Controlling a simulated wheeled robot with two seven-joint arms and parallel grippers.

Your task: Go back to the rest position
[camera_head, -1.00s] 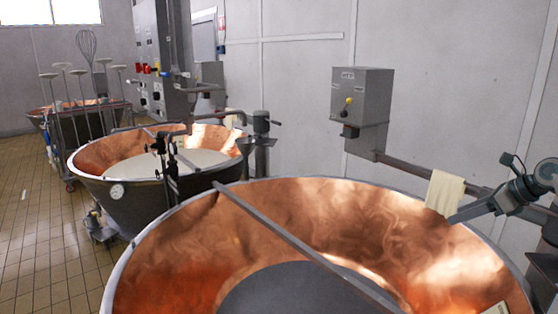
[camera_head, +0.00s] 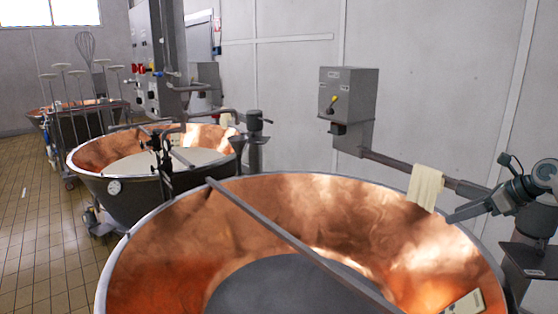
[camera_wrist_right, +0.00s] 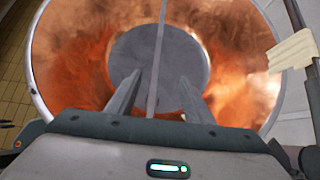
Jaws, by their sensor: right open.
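My right gripper (camera_head: 462,212) comes in from the right edge of the head view, in front of the right rim of the near copper vat. In the right wrist view its two fingers (camera_wrist_right: 158,92) stand apart with nothing between them. They point toward the grey round bottom of the vat, seen below. The near vat (camera_head: 290,195) is a wide copper bowl with a grey bar (camera_head: 262,225) across it. My left gripper is not in view.
A pale cloth (camera_head: 425,187) hangs on a wall pipe (camera_head: 395,166) near my right gripper. A grey control box (camera_head: 346,93) is on the wall. A second vat (camera_head: 125,192) with white contents stands behind at the left. Tiled floor (camera_head: 40,240) is clear at the left.

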